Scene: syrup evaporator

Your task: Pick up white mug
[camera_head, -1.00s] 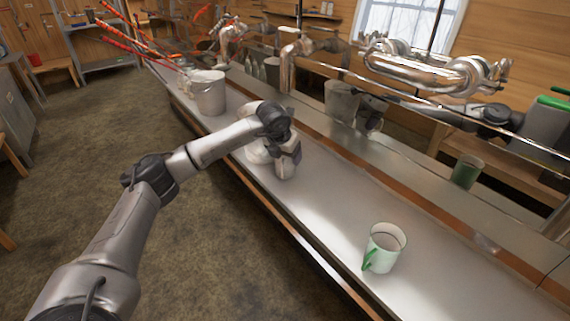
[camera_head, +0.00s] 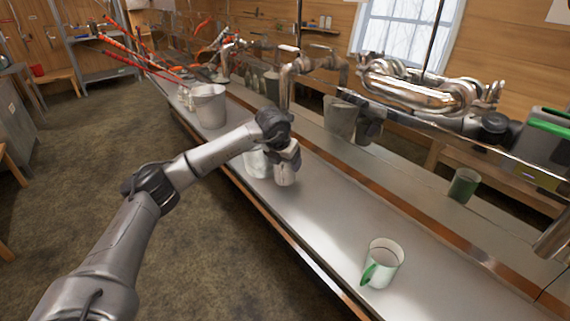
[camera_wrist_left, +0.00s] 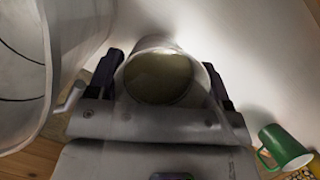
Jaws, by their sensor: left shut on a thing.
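The white mug (camera_wrist_left: 157,77) is between the black fingers of my left gripper (camera_wrist_left: 163,85) in the left wrist view. Its round opening faces the camera and a pale handle sticks out at the left. The gripper is shut on it. In the head view my left gripper (camera_head: 286,166) is low over the counter's near half, and the wrist hides most of the grip. I cannot tell whether the mug touches the counter. My right gripper is not in view.
A pale container (camera_head: 256,164) stands close beside the left gripper. A green-handled mug (camera_head: 383,264) stands nearer on the counter (camera_head: 330,215). A metal bucket (camera_head: 209,106) is further back. The counter between gripper and green-handled mug is clear.

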